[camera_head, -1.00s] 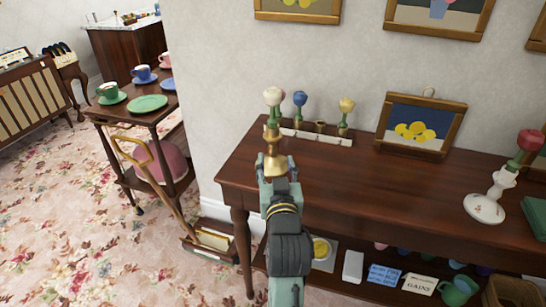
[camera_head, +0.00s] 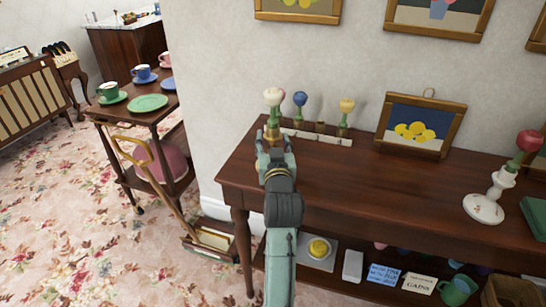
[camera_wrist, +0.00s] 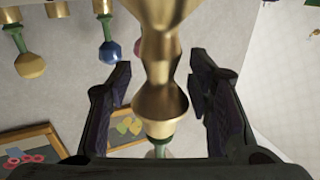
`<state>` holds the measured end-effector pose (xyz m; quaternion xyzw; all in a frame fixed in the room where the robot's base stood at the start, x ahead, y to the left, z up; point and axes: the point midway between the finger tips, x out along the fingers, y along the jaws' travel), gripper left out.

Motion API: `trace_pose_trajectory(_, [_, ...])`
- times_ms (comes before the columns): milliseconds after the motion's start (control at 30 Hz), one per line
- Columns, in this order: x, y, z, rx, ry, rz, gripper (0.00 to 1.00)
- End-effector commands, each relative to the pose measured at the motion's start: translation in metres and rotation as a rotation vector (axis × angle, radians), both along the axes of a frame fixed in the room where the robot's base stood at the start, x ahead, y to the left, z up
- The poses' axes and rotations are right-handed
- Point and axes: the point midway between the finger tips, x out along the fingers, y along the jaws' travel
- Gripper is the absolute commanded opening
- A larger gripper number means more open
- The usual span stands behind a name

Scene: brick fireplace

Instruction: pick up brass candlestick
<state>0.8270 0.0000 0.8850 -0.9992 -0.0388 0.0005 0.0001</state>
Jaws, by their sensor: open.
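The brass candlestick (camera_head: 271,132) stands at the left end of the dark wooden console table (camera_head: 390,195). My gripper (camera_head: 273,147) hides most of it in the head view. In the wrist view the candlestick's shiny gold stem (camera_wrist: 158,82) runs between the two fingers of my gripper (camera_wrist: 160,92). The fingers are open, with a visible gap on each side of the stem. A green and pale flower-shaped piece shows beyond its cup end.
A white rack (camera_head: 325,138) with several flower-topped holders stands close behind the candlestick. A framed lemon picture (camera_head: 421,128) and a white candlestick with a red top (camera_head: 497,190) stand farther right. The table's middle is clear.

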Motion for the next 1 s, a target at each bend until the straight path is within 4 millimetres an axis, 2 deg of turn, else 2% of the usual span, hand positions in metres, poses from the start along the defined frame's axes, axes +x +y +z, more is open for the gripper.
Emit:
trace_pose_trajectory(133, [-0.0003, 0.0002, -0.0002, 0.000, -0.001, 0.000, 0.46])
trace_pose_trajectory(800, [-0.0006, -0.0008, -0.0001, 0.000, -0.001, -0.001, 0.01])
trace_pose_trajectory(1000, [-0.0006, -0.0012, -0.0001, 0.000, -0.001, -0.002, 0.00])
